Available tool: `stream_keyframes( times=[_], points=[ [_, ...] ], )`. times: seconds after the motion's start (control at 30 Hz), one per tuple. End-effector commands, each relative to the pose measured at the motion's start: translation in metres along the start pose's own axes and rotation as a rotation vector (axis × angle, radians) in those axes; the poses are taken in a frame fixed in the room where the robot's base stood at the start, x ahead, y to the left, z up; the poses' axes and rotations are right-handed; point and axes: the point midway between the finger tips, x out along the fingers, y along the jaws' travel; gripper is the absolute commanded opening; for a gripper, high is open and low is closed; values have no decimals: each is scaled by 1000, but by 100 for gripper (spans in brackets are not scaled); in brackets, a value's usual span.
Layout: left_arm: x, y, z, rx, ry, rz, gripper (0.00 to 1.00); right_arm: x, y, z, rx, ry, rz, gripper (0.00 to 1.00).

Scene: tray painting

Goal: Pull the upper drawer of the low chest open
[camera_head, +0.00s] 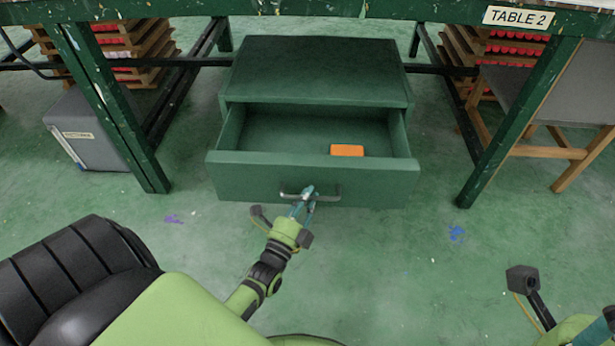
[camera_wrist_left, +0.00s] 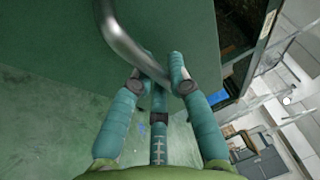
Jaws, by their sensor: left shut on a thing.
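The low green chest (camera_head: 315,68) stands on the floor under the table. Its upper drawer (camera_head: 245,180) is pulled out towards me, and its inside shows. An orange block (camera_head: 347,150) lies in the drawer. My left gripper (camera_head: 305,196) is at the metal bar handle (camera_head: 328,197) on the drawer front, shut on it. In the left wrist view the handle (camera_wrist_left: 128,45) runs between the fingers of the gripper (camera_wrist_left: 160,82). Only part of my right arm shows at the lower right in the head view; its fingertips are out of the picture.
Green legs of the table (camera_head: 440,12) marked TABLE 2 stand on both sides of the chest. A grey box (camera_head: 98,135) is at the left, a chair (camera_head: 560,105) at the right. The floor in front of the drawer is clear apart from paint spots.

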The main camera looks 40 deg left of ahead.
Motion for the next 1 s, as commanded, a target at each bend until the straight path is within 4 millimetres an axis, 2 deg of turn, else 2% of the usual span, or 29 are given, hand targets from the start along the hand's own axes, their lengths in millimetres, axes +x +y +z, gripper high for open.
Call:
stream_keyframes(
  times=[0.3, 0.33, 0.37, 0.77, 0.87, 1.0],
  points=[
    [0, 0, 1, -2, -3, -2, 0, -1, 0, 0, 0, -2, 0, 40],
    [0, 0, 1, -2, -3, -2, 22, -1, 0, 0, 0, -2, 0, 40],
    [0, 0, 1, -2, -3, -2, 30, -1, 0, 0, 0, -2, 0, 40],
    [-5, 0, 0, 0, -1, 1, 30, 0, 0, 0, 0, -1, 1, 40],
    [-18, 1, 0, 1, -1, 2, 30, 0, 0, 0, 0, -1, 1, 40],
    [-46, 2, 0, -1, -2, 5, 30, 0, 0, 0, 0, -1, 1, 40]
  ],
)
